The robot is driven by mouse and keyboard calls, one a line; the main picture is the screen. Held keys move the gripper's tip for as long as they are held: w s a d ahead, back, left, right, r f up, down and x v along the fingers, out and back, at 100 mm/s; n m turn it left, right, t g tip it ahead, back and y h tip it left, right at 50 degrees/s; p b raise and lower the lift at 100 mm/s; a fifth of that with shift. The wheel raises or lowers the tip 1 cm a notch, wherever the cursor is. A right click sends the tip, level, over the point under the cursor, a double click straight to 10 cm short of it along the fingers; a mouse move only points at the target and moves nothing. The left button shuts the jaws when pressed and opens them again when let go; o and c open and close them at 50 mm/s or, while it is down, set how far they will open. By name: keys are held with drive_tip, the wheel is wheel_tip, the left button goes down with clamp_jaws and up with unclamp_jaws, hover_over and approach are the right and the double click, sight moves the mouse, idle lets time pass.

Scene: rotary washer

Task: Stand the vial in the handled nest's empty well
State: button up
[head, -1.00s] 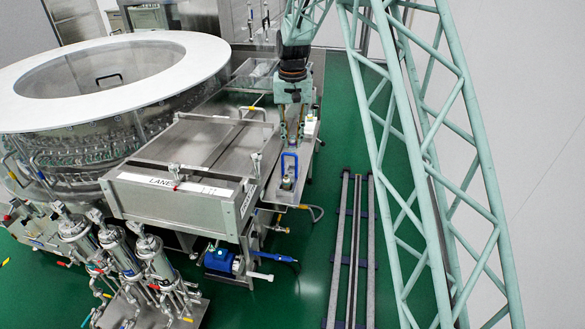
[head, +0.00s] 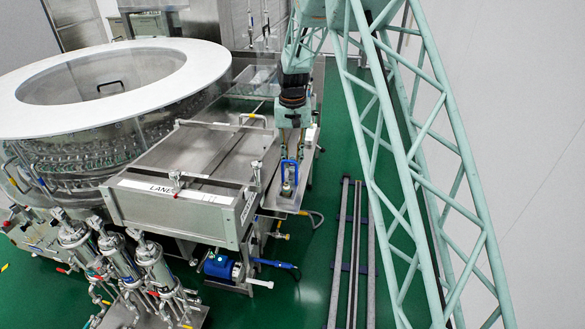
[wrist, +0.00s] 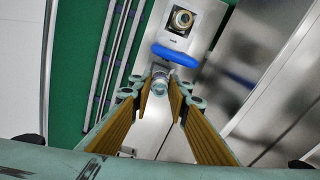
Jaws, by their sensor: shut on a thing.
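The vial (wrist: 160,84) is a small clear glass piece between my fingertips in the wrist view. My gripper (wrist: 160,90) is shut on it, with the tan finger pads on either side. In the head view my gripper (head: 290,150) points down just behind the blue handle (head: 282,172). The handle also shows in the wrist view (wrist: 188,55), just beyond the vial. The pale handled nest (wrist: 201,19) lies past the handle and bears a round brass-ringed fitting (wrist: 182,19). I cannot tell whether that fitting is an empty well. The vial is hard to make out in the head view.
A narrow steel shelf (head: 284,207) runs along the machine's right side under the nest. The steel lane cover (head: 190,155) stands left of it, with the large white-rimmed rotary washer (head: 205,62) beyond. Floor rails (head: 352,250) and open green floor lie to the right.

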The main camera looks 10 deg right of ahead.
sight(293, 167)
drive_tip(key=shift+f, duration=1.75)
drive_tip(key=shift+f, duration=0.2)
drive_tip(key=o, duration=0.7)
drive_tip(key=shift+r, duration=0.2)
wheel_tip(293, 167, up, 11)
drive_tip(key=shift+r, duration=0.5)
